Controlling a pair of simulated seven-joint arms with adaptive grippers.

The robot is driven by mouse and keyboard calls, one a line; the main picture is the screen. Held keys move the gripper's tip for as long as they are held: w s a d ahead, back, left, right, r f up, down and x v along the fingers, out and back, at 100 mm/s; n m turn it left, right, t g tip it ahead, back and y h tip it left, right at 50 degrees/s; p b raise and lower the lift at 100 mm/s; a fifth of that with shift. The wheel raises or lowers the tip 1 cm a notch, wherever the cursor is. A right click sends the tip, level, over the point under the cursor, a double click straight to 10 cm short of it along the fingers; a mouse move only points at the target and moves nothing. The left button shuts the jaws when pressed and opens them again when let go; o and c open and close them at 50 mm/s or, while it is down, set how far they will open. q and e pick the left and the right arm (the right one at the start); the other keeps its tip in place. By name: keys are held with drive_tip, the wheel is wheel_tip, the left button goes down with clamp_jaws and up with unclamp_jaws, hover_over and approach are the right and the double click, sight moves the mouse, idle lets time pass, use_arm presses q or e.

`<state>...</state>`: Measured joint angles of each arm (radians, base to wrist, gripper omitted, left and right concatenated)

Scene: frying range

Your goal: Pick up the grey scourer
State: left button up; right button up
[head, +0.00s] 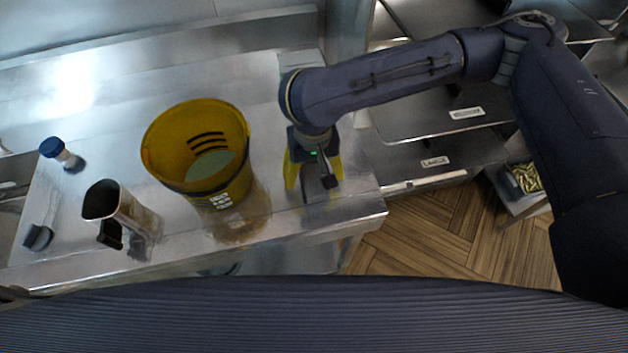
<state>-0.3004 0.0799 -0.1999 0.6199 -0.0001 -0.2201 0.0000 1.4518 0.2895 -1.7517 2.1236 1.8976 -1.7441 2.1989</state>
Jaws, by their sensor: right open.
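My right gripper (314,176) points down over the right end of the steel counter, its yellow fingers apart. Under and between the fingers is a flat grey patch (312,194). It may be the grey scourer, partly hidden by the gripper, but I cannot tell it surely from a reflection. I see nothing held. My left gripper is not in view.
A yellow bucket (163,165) with greyish contents stands left of the right gripper. Farther left are a metal jug (118,208) with a black handle and a blue-capped bottle (62,154). Labelled steel shelves (440,128) are at right. The counter's front edge is close to the gripper.

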drive_tip(key=shift+f, duration=0.45)
drive_tip(key=shift+c, duration=0.5)
drive_tip(key=c, duration=1)
